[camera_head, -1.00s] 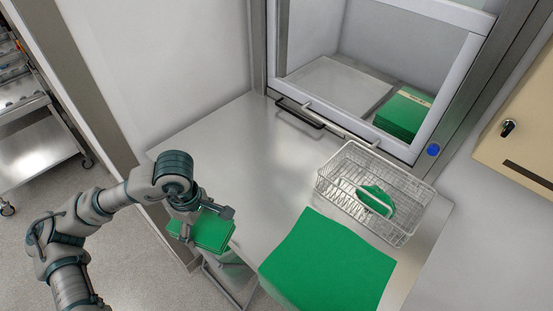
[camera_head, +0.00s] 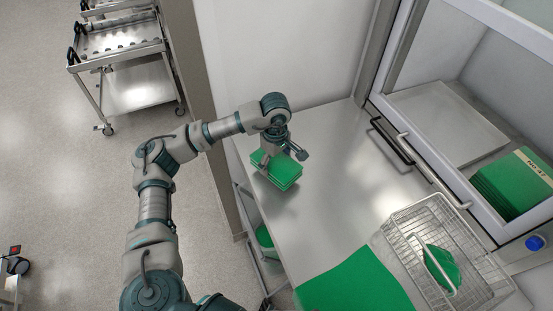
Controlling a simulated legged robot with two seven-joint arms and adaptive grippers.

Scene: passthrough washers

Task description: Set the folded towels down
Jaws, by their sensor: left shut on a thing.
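The folded green towels (camera_head: 281,175) form a small flat stack over the left end of the steel table (camera_head: 325,210). My left gripper (camera_head: 276,152) is shut on the towels from above; its fingertips are partly hidden by the wrist. I cannot tell whether the stack touches the table top. My right gripper does not show.
A wire basket (camera_head: 398,222) with a green cloth (camera_head: 441,268) stands at the table's right. A green sheet (camera_head: 356,287) lies at the front. The pass-through window (camera_head: 455,150) holds a green stack (camera_head: 512,185). A steel cart (camera_head: 135,88) stands far left. The table's middle is clear.

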